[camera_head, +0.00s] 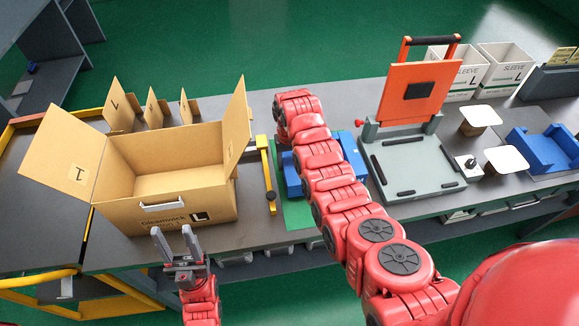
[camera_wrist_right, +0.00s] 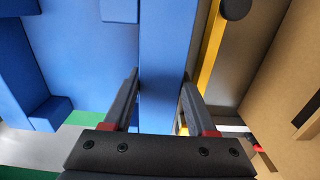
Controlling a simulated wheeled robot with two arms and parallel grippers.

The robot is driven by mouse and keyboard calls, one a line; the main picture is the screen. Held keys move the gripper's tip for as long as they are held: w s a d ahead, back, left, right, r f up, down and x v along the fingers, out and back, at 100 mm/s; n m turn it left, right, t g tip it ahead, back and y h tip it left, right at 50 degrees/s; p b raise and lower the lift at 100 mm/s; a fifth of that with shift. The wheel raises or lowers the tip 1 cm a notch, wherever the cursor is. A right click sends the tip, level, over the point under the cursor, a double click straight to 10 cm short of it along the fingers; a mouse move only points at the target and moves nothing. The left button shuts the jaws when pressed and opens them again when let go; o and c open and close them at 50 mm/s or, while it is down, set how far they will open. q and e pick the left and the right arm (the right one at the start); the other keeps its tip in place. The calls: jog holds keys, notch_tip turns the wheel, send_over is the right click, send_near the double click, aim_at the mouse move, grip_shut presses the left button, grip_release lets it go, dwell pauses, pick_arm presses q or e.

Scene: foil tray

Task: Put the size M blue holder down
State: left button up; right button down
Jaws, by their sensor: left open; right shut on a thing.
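A blue holder (camera_head: 352,155) is at the middle of the table, over a green mat (camera_head: 296,213). My right arm hides much of it in the head view. In the right wrist view my right gripper (camera_wrist_right: 160,82) is shut on an upright wall of the blue holder (camera_wrist_right: 166,40). Whether the holder touches the mat cannot be told, and no size mark shows on it. My left gripper (camera_head: 174,234) is open and empty, in front of the cardboard box. Another blue holder (camera_head: 541,150) sits at the far right, apart from both grippers.
The open cardboard box (camera_head: 120,212), marked L, stands left of the held holder. A yellow bar (camera_head: 267,180) lies between them. A grey fixture with an orange lid (camera_head: 408,105) stands right of it. White sleeve boxes (camera_head: 503,68) are at the back right.

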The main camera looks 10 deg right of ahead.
notch_tip(320, 180, down, 2)
jog(key=shift+f+p, duration=0.1)
jog(key=shift+p, duration=0.4)
jog(key=shift+f, duration=0.15)
jog(key=shift+c, duration=1)
grip_release()
